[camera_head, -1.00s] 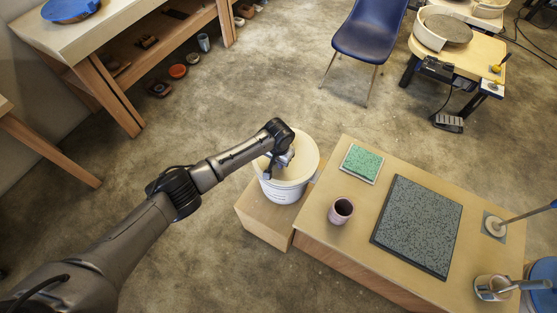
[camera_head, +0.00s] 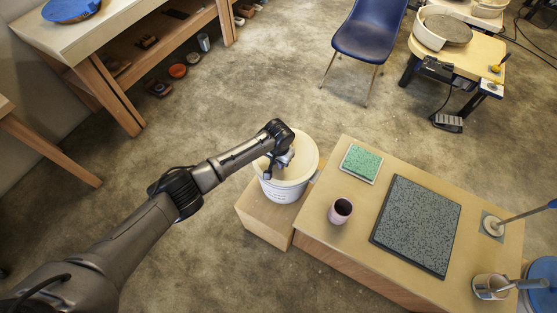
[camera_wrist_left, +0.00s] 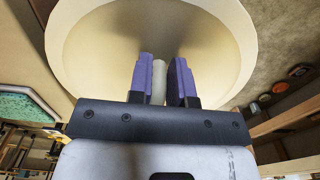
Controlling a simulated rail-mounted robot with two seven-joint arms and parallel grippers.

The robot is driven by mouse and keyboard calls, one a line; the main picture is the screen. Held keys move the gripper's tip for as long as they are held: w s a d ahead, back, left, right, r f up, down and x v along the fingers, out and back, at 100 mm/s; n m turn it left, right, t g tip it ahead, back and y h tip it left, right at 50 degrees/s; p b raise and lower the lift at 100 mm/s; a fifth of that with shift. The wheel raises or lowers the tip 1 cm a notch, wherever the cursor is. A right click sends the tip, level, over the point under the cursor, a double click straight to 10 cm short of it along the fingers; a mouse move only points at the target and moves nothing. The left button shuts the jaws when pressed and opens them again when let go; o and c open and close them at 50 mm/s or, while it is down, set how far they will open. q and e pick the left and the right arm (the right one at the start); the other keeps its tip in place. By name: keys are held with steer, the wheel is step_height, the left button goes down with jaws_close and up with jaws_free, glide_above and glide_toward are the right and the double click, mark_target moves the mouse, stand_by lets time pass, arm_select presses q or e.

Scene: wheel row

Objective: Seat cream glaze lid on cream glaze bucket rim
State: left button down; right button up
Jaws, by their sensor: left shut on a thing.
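The cream lid (camera_head: 305,148) is a round disc at the top of the cream bucket (camera_head: 284,192), roughly level. In the left wrist view the lid (camera_wrist_left: 215,45) fills the upper middle, with its pale knob (camera_wrist_left: 158,82) between the purple fingers. My left gripper (camera_head: 281,162) is over the lid and shut on the knob; it also shows in the left wrist view (camera_wrist_left: 159,85). The lid covers the bucket's opening and hides most of the rim. I cannot tell whether it touches the rim all round. My right gripper is not in view.
The bucket stands on a low wooden block (camera_head: 262,226) beside a wooden table (camera_head: 342,246). On the table are a dark cup (camera_head: 340,211), a green tile (camera_head: 362,163) and a grey speckled slab (camera_head: 418,225). Open floor lies behind the bucket.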

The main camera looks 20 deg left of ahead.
arm_select(q)
steer(key=shift+f, duration=0.1)
steer(key=shift+f, duration=0.35)
stand_by(0.6)
steer(key=shift+p, duration=0.35)
stand_by(0.5)
steer(key=c, duration=1.2)
jaws_free()
steer(key=shift+s, duration=0.1)
steer(key=shift+r+p, duration=0.35)
